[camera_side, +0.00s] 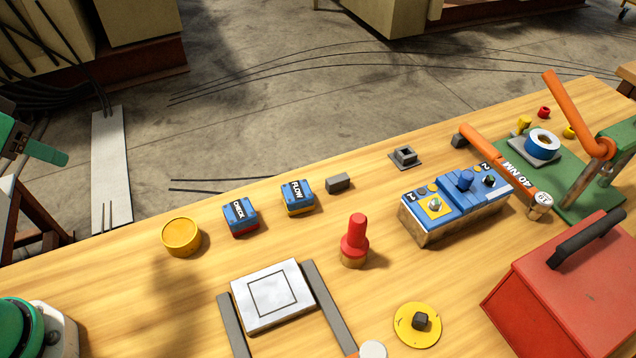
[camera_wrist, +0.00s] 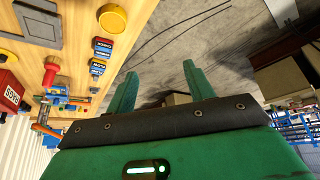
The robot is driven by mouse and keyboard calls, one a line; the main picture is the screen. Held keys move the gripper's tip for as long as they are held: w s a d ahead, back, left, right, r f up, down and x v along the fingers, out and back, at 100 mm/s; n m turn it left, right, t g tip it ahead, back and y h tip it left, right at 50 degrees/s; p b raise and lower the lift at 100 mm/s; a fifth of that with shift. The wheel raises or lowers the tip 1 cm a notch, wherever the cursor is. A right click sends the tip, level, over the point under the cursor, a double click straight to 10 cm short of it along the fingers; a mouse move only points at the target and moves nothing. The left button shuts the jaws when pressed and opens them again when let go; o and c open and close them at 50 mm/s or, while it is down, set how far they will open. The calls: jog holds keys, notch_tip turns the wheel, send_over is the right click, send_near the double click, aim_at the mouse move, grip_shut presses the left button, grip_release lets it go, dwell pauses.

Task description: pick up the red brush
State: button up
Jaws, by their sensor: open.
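The red brush (camera_side: 355,236) stands upright near the middle of the wooden bench, with a red handle above a tan lower end. It also shows in the wrist view (camera_wrist: 50,72) at the left. My gripper (camera_wrist: 160,70) is open, its two green fingers apart with nothing between them. It points over the floor, off the bench edge, well away from the brush. In the side view, only a green part of my gripper (camera_side: 40,150) shows at the left edge; the rest is cut off.
A white plate (camera_side: 253,318) between grey rails lies front left of the brush. A yellow disc (camera_side: 432,312) with a dark knob lies front right. Blue blocks (camera_side: 298,197) and a yellow round tin (camera_side: 182,236) stand left. A blue fixture (camera_side: 410,222) and red toolbox (camera_side: 535,305) stand right.

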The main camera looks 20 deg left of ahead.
jog(key=w+d+r+g+h, duration=0.1)
jog(key=w+d+r+g, duration=0.15)
jog(key=w+d, duration=0.6)
jog(key=g+y, duration=0.1)
jog(key=g, duration=0.2)
send_near(357, 215)
jog(key=f, duration=0.6)
jog(key=shift+w+a+f, duration=0.2)
jog(key=shift+a+f, duration=0.1)
jog(key=shift+s+d+f+n, duration=0.1)
jog(key=shift+d+f+n, duration=0.2)
jog(key=shift+d, duration=0.05)
jog(key=shift+f, duration=0.1)
jog(key=shift+f, duration=1.2)
jog(key=shift+f, duration=0.1)
jog(key=shift+s+d+f, duration=0.1)
jog(key=shift+s+f, duration=0.05)
jog(key=shift+f, duration=1.1)
jog(key=shift+s+d+f, duration=0.1)
jog(key=shift+f, duration=1.15)
